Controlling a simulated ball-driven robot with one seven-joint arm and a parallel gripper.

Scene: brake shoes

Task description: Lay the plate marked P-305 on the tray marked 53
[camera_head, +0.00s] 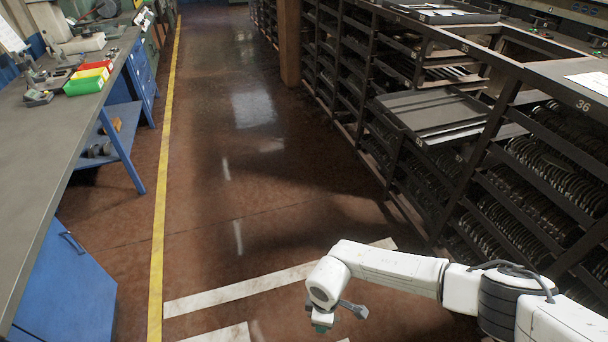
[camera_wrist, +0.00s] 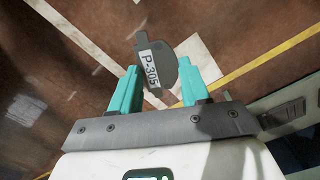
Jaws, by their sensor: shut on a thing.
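The plate marked P-305 (camera_wrist: 168,66) is a dark grey piece with a rounded edge, a small tab and a white label. In the wrist view it sits between the two teal fingers of my gripper (camera_wrist: 159,82), which is shut on it. Grey trays (camera_head: 440,116) extend from the rack on the right. I cannot read the number 53 on any tray.
A workbench (camera_head: 60,130) with coloured bins (camera_head: 88,78) stands at left above blue cabinets (camera_head: 65,290). The brown floor between (camera_head: 235,150) is clear, with a yellow line (camera_head: 163,170).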

